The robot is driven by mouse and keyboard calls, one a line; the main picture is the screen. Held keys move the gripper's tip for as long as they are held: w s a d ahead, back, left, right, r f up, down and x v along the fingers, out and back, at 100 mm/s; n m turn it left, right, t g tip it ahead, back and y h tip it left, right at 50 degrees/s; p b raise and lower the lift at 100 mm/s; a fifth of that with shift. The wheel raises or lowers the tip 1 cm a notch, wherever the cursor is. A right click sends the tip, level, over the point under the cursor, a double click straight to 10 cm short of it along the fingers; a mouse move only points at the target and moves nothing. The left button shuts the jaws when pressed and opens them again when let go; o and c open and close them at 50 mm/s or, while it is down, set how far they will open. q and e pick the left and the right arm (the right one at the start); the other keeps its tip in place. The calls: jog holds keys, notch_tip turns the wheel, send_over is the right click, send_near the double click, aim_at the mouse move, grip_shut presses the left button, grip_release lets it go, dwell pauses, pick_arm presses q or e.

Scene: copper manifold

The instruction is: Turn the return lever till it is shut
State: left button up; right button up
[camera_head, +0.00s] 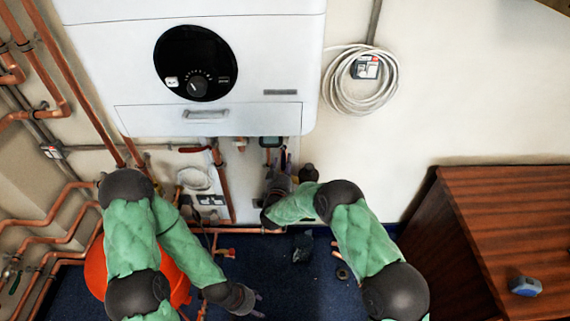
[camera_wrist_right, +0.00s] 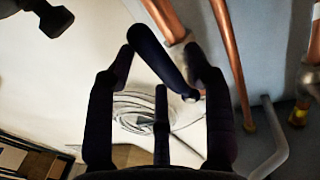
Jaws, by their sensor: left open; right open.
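A dark lever (camera_wrist_right: 160,62) with a small hole at its end shows in the right wrist view, below a copper pipe with a brass-coloured fitting (camera_wrist_right: 181,45). It slants between the fingers of my right gripper (camera_wrist_right: 158,66), which is open; its end lies near the right finger. I cannot tell whether they touch. In the head view my right gripper (camera_head: 279,165) is at the pipes under the white boiler and largely hides this lever. My left gripper (camera_head: 250,302) is open and low, over the blue floor, away from the pipes.
The boiler (camera_head: 270,60) hangs above. A red lever (camera_head: 192,149) sits on pipework left of my right gripper. An orange bucket (camera_head: 96,268) stands behind my left arm. Copper pipes (camera_head: 45,215) line the left wall. A wooden cabinet (camera_head: 520,220) stands right; coiled cable (camera_head: 345,100) hangs above.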

jog(key=shift+w+d, duration=0.15)
jog(key=shift+w, duration=0.65)
jog(key=shift+c, duration=0.2)
grip_shut()
